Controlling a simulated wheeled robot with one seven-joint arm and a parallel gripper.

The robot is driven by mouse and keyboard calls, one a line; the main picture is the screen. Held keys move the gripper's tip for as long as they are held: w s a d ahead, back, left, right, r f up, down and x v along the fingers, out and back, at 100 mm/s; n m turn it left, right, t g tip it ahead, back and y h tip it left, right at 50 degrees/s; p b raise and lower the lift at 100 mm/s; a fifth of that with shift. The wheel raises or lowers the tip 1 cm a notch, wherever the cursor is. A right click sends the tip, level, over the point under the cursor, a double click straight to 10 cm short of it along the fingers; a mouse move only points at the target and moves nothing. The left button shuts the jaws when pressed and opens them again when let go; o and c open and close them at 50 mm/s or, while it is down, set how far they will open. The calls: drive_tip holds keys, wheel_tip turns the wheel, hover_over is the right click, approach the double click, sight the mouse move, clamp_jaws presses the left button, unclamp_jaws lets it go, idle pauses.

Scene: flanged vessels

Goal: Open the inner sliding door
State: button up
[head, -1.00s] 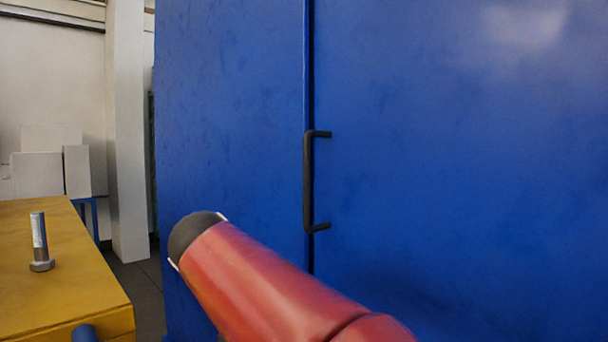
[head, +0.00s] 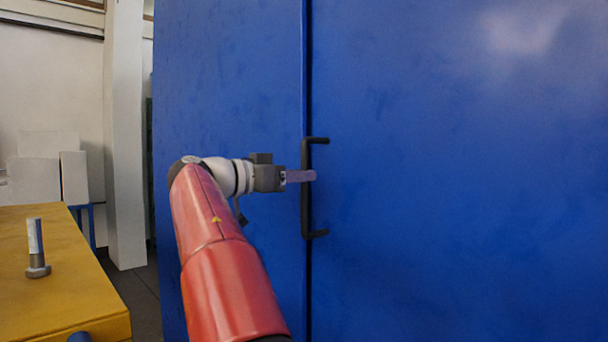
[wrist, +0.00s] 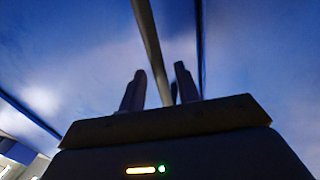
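The blue sliding door (head: 440,200) fills the right of the head view, with a dark vertical seam at its left edge. A black bar handle (head: 306,215) stands upright by the seam; it also shows in the wrist view (wrist: 148,35). My gripper (head: 314,176) is at the handle's upper middle, its fingers reaching across the bar in the head view. In the wrist view my two fingers (wrist: 160,69) are apart, with the bar running through the gap between them. Whether they touch the bar cannot be told.
A blue panel (head: 230,90) lies left of the seam. A yellow table (head: 75,285) with an upright bolt (head: 36,250) stands at the lower left. A white pillar (head: 125,130) and pale boxes (head: 50,165) are behind it.

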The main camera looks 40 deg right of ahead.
drive_tip(key=shift+s+d, duration=0.1)
drive_tip(key=shift+d, duration=0.85)
clamp_jaws()
